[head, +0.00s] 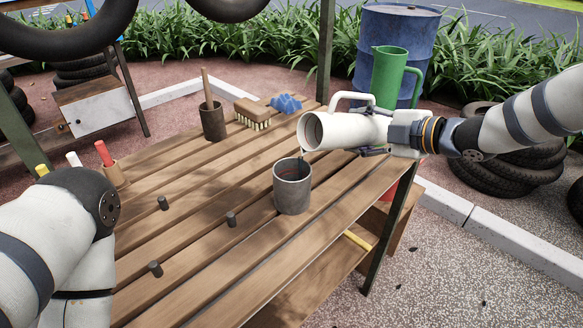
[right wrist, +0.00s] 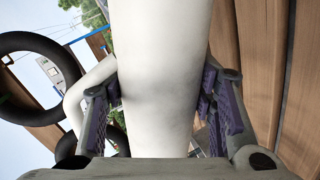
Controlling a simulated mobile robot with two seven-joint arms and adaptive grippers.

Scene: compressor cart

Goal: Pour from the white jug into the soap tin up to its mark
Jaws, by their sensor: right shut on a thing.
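The white jug (head: 345,130) is tipped on its side, its mouth facing left and its handle on top. My right gripper (head: 375,148) is shut around its body from the right; the right wrist view shows the jug (right wrist: 160,70) between both jaws (right wrist: 160,110). The grey soap tin (head: 292,192) stands upright on the table just below the jug's mouth, apart from it. A thin trickle seems to hang from the jug's lip toward the tin. A reddish line shows inside the tin; its liquid level is unclear. My left arm is at lower left, its gripper out of view.
The slatted table (head: 185,205) carries several dark pegs (head: 231,219), a brown cup (head: 212,122) with a wooden handle, a brush (head: 255,113), a blue cloth (head: 286,103) and a cup of coloured sticks (head: 114,175). A green jug (head: 386,80) stands behind the white jug.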

